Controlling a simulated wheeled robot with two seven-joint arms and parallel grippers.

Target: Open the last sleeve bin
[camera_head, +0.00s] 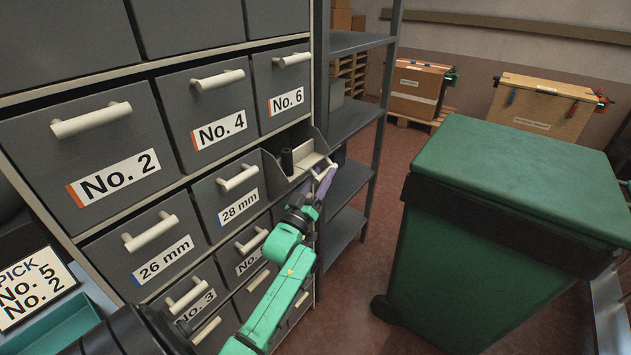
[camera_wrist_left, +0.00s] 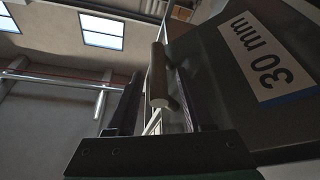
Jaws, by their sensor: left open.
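The 30 mm sleeve bin (camera_head: 288,181) is at the right end of the row with the 26 mm bin (camera_head: 153,248) and the 28 mm bin (camera_head: 231,200). It stands pulled out, its inside showing a dark upright cylinder (camera_head: 287,161). Its 30 mm label (camera_wrist_left: 264,55) is sideways in the left wrist view. My left gripper (camera_head: 325,180) is at its front by the pale handle (camera_wrist_left: 158,78). The jaws (camera_wrist_left: 155,105) are open, with the handle between the fingers; contact cannot be told. The other two sleeve bins look shut. My right gripper is not in view.
Bins No. 2, No. 4 and No. 6 (camera_head: 280,92) are above, closed. An open metal shelf (camera_head: 352,118) stands just right of the cabinet. A large green wheeled bin (camera_head: 500,220) fills the right, with red floor (camera_head: 350,270) between.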

